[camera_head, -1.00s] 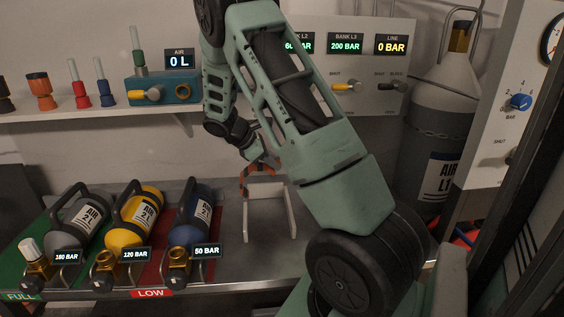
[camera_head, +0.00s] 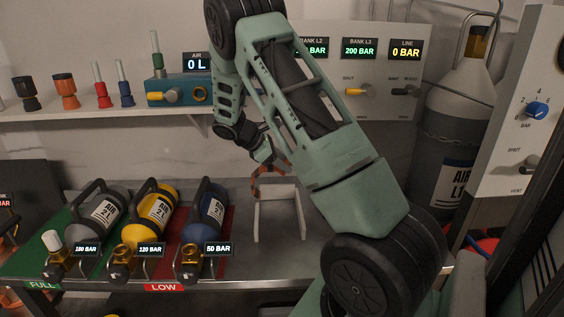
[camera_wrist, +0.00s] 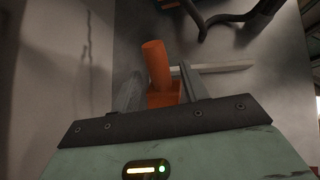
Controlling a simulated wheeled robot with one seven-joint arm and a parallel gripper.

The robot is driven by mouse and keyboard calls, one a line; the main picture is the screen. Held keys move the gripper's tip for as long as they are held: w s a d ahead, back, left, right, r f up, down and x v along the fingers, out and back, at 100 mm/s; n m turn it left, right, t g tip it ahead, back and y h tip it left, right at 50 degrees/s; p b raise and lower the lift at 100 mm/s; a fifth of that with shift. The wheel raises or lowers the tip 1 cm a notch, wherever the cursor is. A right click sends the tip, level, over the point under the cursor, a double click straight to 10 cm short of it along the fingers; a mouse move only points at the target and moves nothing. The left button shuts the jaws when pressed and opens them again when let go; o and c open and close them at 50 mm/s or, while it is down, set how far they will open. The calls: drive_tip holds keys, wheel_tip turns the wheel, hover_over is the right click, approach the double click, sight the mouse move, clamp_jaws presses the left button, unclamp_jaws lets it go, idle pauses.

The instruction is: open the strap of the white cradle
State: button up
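The white cradle (camera_head: 296,214) stands on the metal bench, right of the bottles, and looks empty. Its orange-and-black strap (camera_head: 254,184) arcs over the cradle's back end. My gripper (camera_head: 274,163) is at the top of this strap, partly hidden by my arm. In the wrist view, my gripper's two fingers (camera_wrist: 160,88) stand apart, with an orange block (camera_wrist: 165,98) between them. An orange cylindrical piece (camera_wrist: 156,62) rises from the block. A pale bar (camera_wrist: 222,67) of the cradle runs to the right behind. I cannot tell whether the fingers press on the block.
Grey (camera_head: 87,216), yellow (camera_head: 152,214) and blue (camera_head: 207,214) bottles lie left of the cradle on green and red mats. A shelf (camera_head: 110,113) with fittings runs behind. A gauge panel (camera_head: 385,115) and large cylinder (camera_head: 452,130) stand at the right.

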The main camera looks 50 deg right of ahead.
drive_tip(key=shift+r, duration=0.1)
wheel_tip(320, 180, up, 10)
drive_tip(key=shift+b, duration=0.35)
